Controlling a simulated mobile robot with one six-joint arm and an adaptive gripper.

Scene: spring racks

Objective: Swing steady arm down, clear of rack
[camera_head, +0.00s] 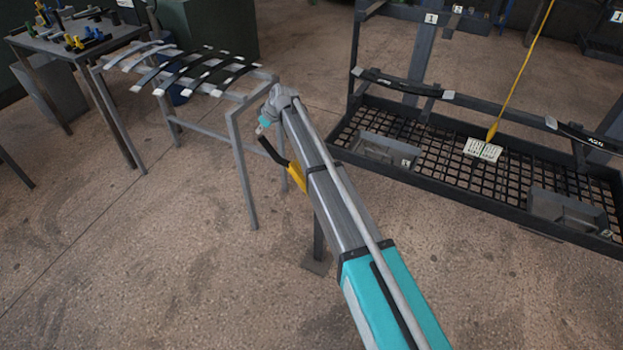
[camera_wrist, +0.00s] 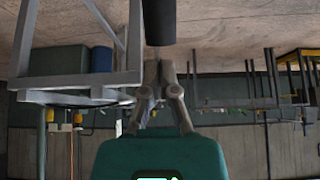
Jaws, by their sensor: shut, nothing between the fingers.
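A lever with a black grip (camera_head: 271,150) and a yellow section (camera_head: 297,177) juts up and left from behind my arm; it may be the steady arm. A dark post with a flat foot (camera_head: 318,266) shows below, partly hidden by my arm. The rack (camera_head: 375,101) stands to the right, apart from the lever. My gripper (camera_head: 260,133) is small in the head view, just above the grip's end. In the wrist view my gripper (camera_wrist: 166,68) is shut and empty, with a dark cylinder end (camera_wrist: 159,22), probably the grip, just beyond its fingertips. Contact cannot be told.
A grey stand (camera_head: 235,120) with several leaf springs is left of my gripper. The rack holds a mesh shelf, grey bins (camera_head: 388,149) and dark leaf springs. A yellow rod (camera_head: 520,75) slants down to the shelf. A tool table (camera_head: 75,45) is far left. Front-left floor is clear.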

